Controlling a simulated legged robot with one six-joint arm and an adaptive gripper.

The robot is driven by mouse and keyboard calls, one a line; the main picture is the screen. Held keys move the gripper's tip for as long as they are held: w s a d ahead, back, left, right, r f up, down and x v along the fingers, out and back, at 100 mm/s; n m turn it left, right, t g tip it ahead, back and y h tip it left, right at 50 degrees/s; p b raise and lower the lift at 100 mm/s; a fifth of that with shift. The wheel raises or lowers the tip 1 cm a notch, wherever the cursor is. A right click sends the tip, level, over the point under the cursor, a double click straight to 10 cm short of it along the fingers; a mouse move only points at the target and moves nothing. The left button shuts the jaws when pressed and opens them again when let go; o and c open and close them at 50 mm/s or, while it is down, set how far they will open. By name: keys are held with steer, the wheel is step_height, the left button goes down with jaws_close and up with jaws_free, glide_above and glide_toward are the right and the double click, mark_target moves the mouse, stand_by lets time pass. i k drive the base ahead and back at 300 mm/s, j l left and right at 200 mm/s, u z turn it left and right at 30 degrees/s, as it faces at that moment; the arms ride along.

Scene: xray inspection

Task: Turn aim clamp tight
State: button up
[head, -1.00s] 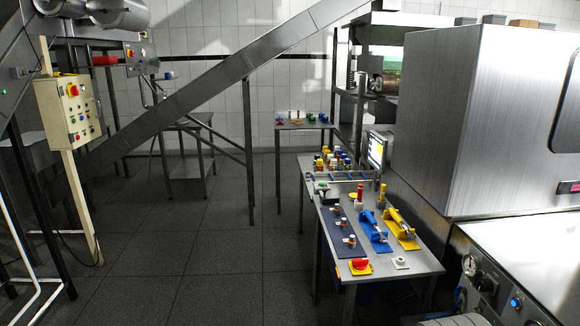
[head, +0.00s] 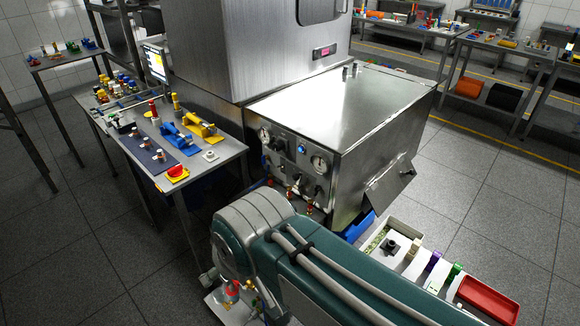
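I cannot tell which part is the aim clamp. The metal bench (head: 222,169) at left holds a blue lever fixture (head: 180,140) and a yellow one (head: 203,128). Beside them, a dark plate (head: 165,167) carries several small upright knobs (head: 158,155). A red knob on a yellow base (head: 177,172) sits at the bench's near corner, with a white square piece (head: 210,155) to its right. My green and grey arm crosses the lower middle, in front of the machine. My gripper cannot be made out in the head view.
A steel machine (head: 345,100) with gauges and a blue-lit button stands right of the bench. A light tray (head: 372,247) with small coloured parts and a red bin (head: 487,300) lie at lower right. Floor is open at lower left and far right.

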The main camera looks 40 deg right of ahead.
mark_target(317, 188)
steer(key=k+j+z, duration=0.2)
steer(key=z, duration=0.4)
steer(key=i+z, duration=0.2)
steer(key=z, duration=0.15)
steer(key=i+z, duration=0.35)
steer(key=k+z, duration=0.1)
steer(key=z, duration=0.15)
steer(key=k+j+z, duration=0.1)
steer(key=z, duration=0.2)
